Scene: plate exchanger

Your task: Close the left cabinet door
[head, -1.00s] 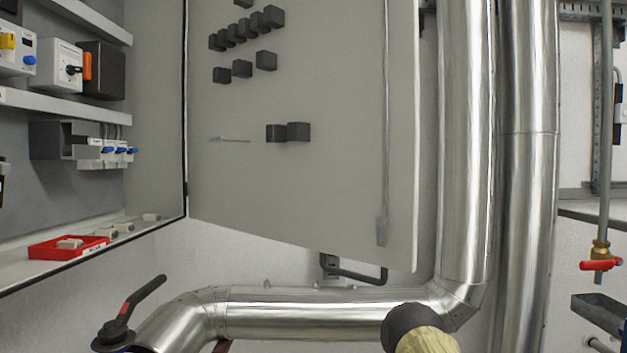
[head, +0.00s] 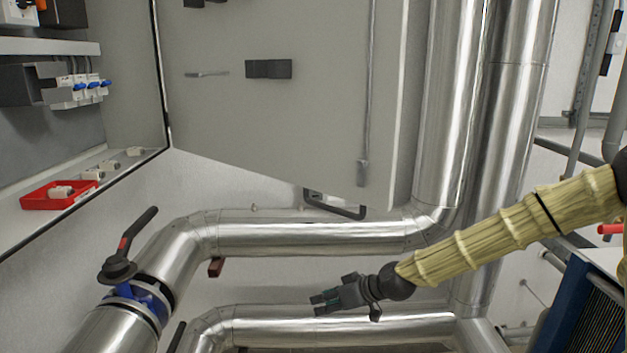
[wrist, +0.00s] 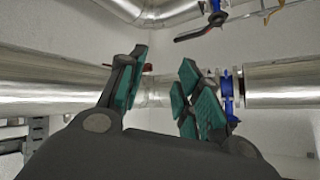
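The grey cabinet door (head: 290,125) stands wide open in the head view, hinged at the right side of the cabinet (head: 130,110). Black blocks sit on its inner face, and a thin rod runs down near its free edge. My gripper (head: 318,300) is below the door and apart from it, in front of the lower silver pipes, pointing left. In the wrist view, its teal-padded fingers (wrist: 158,95) are spread with nothing between them. The door is not seen in the wrist view. The outer face of the door is hidden.
Silver pipes (head: 320,238) run below the door, and vertical ones (head: 455,110) stand right of it. A black-handled valve (head: 125,260) is at lower left. A red tray (head: 45,198) lies on the cabinet floor. A blue-framed unit (head: 585,300) stands at lower right.

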